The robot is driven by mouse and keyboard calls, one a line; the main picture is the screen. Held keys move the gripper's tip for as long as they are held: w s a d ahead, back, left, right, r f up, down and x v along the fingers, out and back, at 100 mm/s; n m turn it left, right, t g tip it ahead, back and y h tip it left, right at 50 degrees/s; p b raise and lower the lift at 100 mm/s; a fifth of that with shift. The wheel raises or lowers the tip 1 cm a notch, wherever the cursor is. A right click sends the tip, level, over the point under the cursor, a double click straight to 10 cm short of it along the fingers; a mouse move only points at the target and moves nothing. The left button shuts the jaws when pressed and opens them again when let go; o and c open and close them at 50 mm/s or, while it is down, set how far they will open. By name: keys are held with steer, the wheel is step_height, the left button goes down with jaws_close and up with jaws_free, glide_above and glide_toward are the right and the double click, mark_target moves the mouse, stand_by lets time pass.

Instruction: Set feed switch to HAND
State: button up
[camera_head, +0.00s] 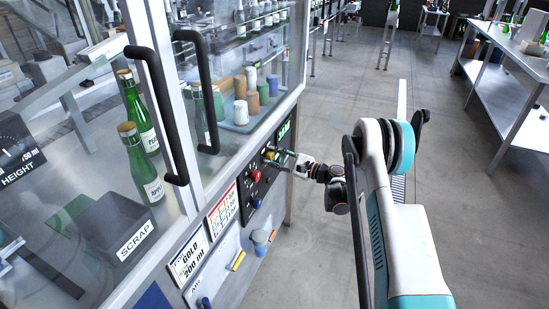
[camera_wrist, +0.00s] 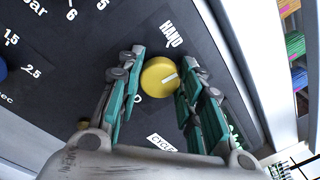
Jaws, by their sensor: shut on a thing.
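The feed switch is a yellow round knob (camera_wrist: 157,79) on a dark panel, seen in the wrist view. A short white mark on it lies right of its middle, slanting slightly up to the right. The label HAND (camera_wrist: 172,34) is above the knob, and a label reading CYCLE, partly hidden, is below it. My gripper (camera_wrist: 156,74) has its green-padded fingers on either side of the knob, shut on it. In the head view my gripper (camera_head: 280,157) reaches the side panel of the machine from the right, and the knob is partly covered there.
A red knob (camera_head: 255,175) and a blue knob sit beside the switch on the panel. A SCRAP bin (camera_head: 118,229) stands inside. Open floor (camera_head: 330,255) lies to the right.

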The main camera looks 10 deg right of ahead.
steer(key=n, duration=0.4)
steer(key=shift+n, duration=0.3)
steer(key=shift+f+n+y, duration=0.1)
steer(key=shift+n+y, duration=0.3)
steer(key=shift+n, duration=1.3)
steer(key=o, duration=1.1)
steer(key=shift+c, duration=0.2)
steer(key=shift+s+d, duration=0.1)
steer(key=shift+d, duration=0.05)
steer(key=r+v, duration=0.1)
steer(key=v, duration=1)
steer(key=shift+d+f, duration=0.35)
steer(key=shift+f, duration=0.15)
steer(key=shift+s, duration=0.15)
steer(key=shift+r, duration=0.1)
